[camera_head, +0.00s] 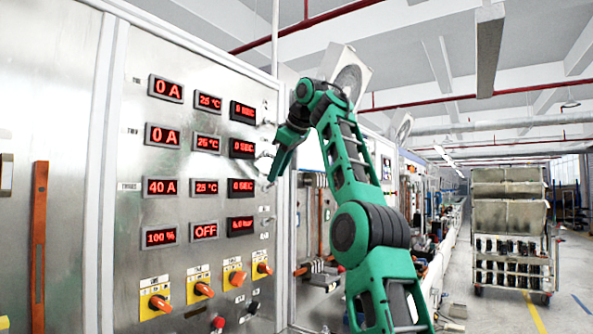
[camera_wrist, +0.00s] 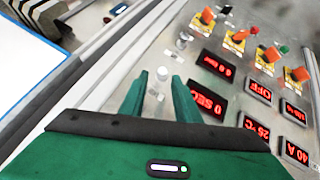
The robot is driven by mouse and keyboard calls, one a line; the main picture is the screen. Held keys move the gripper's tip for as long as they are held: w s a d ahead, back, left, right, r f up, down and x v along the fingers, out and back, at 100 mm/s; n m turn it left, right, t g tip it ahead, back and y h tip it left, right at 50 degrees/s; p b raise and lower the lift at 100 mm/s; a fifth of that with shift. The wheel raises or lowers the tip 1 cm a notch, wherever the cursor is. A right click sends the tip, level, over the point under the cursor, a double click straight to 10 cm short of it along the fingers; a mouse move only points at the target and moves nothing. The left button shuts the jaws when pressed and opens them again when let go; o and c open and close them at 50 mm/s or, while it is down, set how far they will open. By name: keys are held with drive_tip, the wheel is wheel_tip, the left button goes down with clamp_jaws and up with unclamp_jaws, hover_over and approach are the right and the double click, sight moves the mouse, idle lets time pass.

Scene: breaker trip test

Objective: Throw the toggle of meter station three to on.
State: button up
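The metal meter panel (camera_head: 120,220) fills the left of the head view, with rows of red displays. Row three reads 40 A (camera_head: 160,187), 25 °C and 0 SEC (camera_head: 240,187); its 0 SEC display also shows in the wrist view (camera_wrist: 207,103). My gripper (camera_head: 274,174) is at the panel's right edge, right of row three's displays. In the wrist view my gripper (camera_wrist: 160,80) has its fingers apart, with small metal fittings (camera_wrist: 161,73) between and beyond the tips. Row three's toggle is small and partly hidden by my fingers; its position and contact cannot be told.
Orange rotary switches (camera_head: 160,303) on yellow plates line the panel's lower part, with a red button (camera_head: 218,322) and a black one nearby. An open cabinet with wiring (camera_head: 318,225) stands right of the panel. A loaded rack cart (camera_head: 510,230) stands far right on the floor.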

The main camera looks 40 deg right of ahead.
drive_tip(key=s+r, duration=0.1)
drive_tip(key=s, duration=1.2)
drive_tip(key=shift+a, duration=0.2)
idle(0.8)
idle(0.9)
